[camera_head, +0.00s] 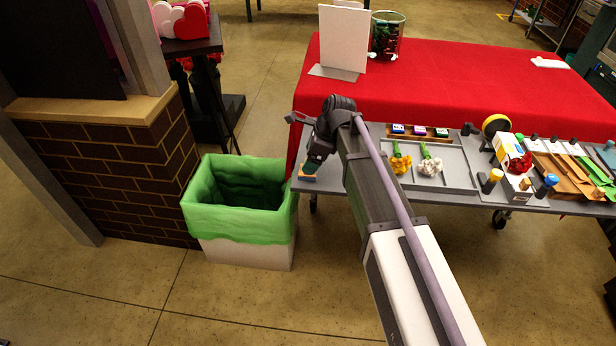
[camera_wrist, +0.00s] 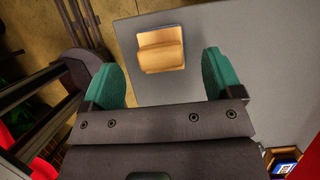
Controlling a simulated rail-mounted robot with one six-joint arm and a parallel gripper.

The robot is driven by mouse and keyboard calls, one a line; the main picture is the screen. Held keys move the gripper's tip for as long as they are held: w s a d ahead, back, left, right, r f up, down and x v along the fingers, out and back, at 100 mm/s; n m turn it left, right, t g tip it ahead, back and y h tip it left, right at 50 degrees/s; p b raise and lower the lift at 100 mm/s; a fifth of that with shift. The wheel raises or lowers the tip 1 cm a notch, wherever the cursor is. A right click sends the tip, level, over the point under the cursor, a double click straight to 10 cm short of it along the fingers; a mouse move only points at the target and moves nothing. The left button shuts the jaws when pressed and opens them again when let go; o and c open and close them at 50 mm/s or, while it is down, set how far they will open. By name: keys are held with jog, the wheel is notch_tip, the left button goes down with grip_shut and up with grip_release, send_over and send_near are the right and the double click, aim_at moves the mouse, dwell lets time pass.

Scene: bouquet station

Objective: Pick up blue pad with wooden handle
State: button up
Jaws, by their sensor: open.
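The pad with a wooden handle (camera_wrist: 160,50) lies on the grey tabletop (camera_wrist: 265,40) near its edge, with a thin blue-and-white rim showing past the handle. In the head view the pad (camera_head: 307,174) is a small orange-brown patch at the table's left end, partly hidden by my arm. My gripper (camera_wrist: 160,76) is open and empty, its two green fingers spread wide apart. The handle lies ahead of the gap between them, apart from both fingertips. In the head view my gripper (camera_head: 314,163) hangs just above the pad.
A bin with a green liner (camera_head: 238,190) stands left of the table, on the floor. Three small coloured blocks (camera_head: 419,131) sit in a row behind a grey tray (camera_head: 455,166) with yellow and white crumpled flowers. A red cloth (camera_head: 450,80) covers the table behind.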

jog(key=b+x, duration=0.1)
jog(key=x, duration=0.2)
jog(key=shift+f+b, duration=0.2)
jog(key=shift+b, duration=0.1)
jog(key=shift+r, duration=0.25)
jog(key=c, duration=1.1)
notch_tip(320, 180, up, 10)
jog(key=p, duration=1)
jog(key=shift+p, duration=0.3)
